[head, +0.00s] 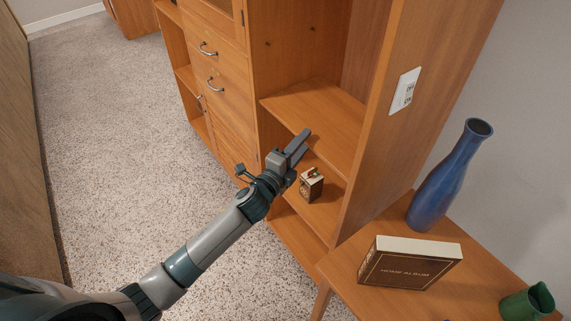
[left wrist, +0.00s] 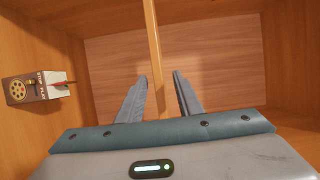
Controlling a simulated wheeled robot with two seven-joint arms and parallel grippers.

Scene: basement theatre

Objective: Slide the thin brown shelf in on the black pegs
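The thin brown shelf (head: 325,120) lies level inside the open right bay of the wooden cabinet. In the left wrist view its front edge shows as a narrow upright strip (left wrist: 154,45). My left gripper (head: 303,140) is at this front edge. In the left wrist view its two fingers (left wrist: 161,80) stand on either side of the strip, with a visible gap on the right, so it looks open around the edge. Two small dark spots, perhaps pegs (head: 268,43), show on the bay's inner wall above the shelf. Pegs under the shelf are hidden. My right gripper is not in view.
A small brown and cream box (head: 311,187) stands in the compartment below the shelf, close to my gripper. Drawers (head: 222,75) are on the left. A side table (head: 345,262) at right bears a blue vase (head: 446,180), an album (head: 408,262) and a green cup (head: 527,303).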

